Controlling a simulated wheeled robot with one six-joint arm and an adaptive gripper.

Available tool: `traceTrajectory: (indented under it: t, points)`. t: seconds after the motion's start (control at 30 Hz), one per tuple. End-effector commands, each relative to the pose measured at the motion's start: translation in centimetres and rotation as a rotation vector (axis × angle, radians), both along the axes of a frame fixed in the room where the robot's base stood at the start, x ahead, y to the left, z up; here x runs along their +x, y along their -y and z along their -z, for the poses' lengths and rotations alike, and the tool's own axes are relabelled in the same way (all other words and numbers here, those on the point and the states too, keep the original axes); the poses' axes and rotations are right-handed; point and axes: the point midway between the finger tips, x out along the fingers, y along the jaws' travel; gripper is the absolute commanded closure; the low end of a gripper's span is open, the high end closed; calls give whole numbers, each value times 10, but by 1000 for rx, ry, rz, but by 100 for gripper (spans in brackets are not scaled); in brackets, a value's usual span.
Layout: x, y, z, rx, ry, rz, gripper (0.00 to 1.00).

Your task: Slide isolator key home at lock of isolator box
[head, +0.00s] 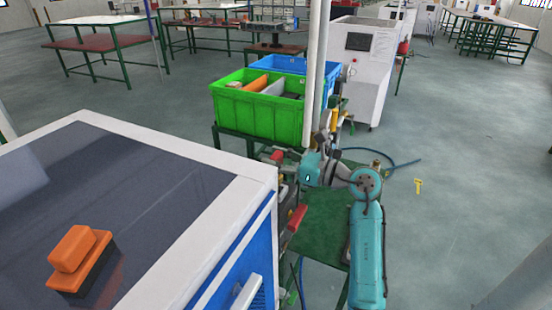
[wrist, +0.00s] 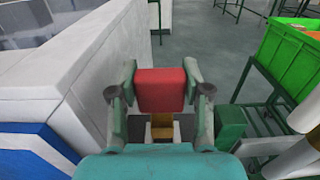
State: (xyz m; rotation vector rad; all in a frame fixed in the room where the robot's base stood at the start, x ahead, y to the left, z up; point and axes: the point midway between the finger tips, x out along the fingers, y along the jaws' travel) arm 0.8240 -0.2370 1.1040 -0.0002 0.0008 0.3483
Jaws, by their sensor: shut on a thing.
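My gripper (wrist: 160,84) is shut on a red block (wrist: 162,98), which I take to be the handle of the isolator key. A finger presses on each side of it. A brass-coloured piece (wrist: 162,126) shows just below the red block, between the fingers; I cannot tell whether it is the key's shank or part of the lock. The lock and the isolator box cannot be made out clearly.
A green crate (head: 230,112) with items stands on a green stand beyond my arm, with a blue crate (head: 300,65) behind it. A white post (head: 318,60) rises close by. An orange block (head: 78,250) sits on the cabinet top. The floor at right is mostly clear.

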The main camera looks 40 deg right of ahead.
Motion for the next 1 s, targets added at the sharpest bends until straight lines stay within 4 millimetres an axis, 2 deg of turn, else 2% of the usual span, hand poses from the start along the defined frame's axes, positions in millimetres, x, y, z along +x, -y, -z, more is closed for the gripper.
traceTrajectory:
  t: [0.37,1.0]
  points:
    - [0,0,1,0,0,0,88]
    - [0,0,15,1,0,-1,88]
